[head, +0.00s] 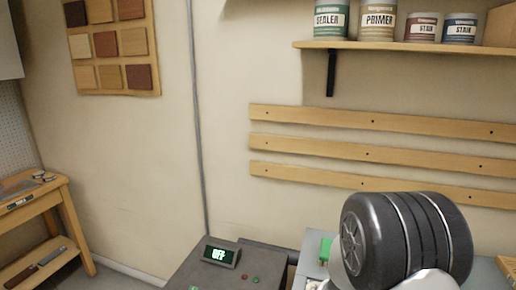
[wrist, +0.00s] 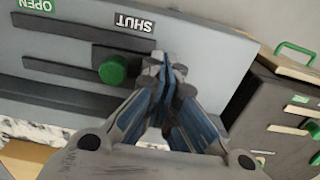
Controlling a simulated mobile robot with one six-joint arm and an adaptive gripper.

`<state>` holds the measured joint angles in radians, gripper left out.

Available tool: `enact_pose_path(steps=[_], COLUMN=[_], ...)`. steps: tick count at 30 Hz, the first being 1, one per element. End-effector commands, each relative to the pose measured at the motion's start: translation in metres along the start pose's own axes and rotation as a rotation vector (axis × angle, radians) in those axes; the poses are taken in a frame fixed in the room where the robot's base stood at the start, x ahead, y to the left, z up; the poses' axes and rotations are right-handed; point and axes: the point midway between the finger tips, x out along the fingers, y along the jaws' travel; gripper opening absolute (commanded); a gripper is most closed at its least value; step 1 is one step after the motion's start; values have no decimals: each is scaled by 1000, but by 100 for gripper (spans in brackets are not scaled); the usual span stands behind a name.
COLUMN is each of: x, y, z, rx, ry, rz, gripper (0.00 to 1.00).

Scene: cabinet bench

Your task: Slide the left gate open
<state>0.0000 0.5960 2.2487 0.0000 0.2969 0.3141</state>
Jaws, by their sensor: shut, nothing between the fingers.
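In the wrist view a grey panel (wrist: 205,62) carries a dark slotted track (wrist: 60,67) with a round green knob (wrist: 112,70) on it. An OPEN label (wrist: 36,5) and a SHUT label (wrist: 133,23) appear upside down above the track. The knob is nearer the SHUT label. I cannot tell whether this is the left gate. My gripper (wrist: 164,62) is shut and empty, with its tips beside the knob on its right, a small gap apart in the picture. In the head view a green part (head: 326,249) shows beside my arm; the gripper is hidden there.
A dark control box (head: 192,268) with an OFF display (head: 220,255) stands left of my arm. Wooden wall slats (head: 369,153) and a shelf of cans (head: 378,18) are behind.

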Motion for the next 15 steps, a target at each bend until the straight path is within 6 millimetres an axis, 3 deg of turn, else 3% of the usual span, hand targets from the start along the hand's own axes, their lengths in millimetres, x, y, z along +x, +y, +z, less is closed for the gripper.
enact_pose_path(steps=[15], x=[0], y=[5], z=[0], rx=[1], ry=[0], rz=[0], gripper=[0])
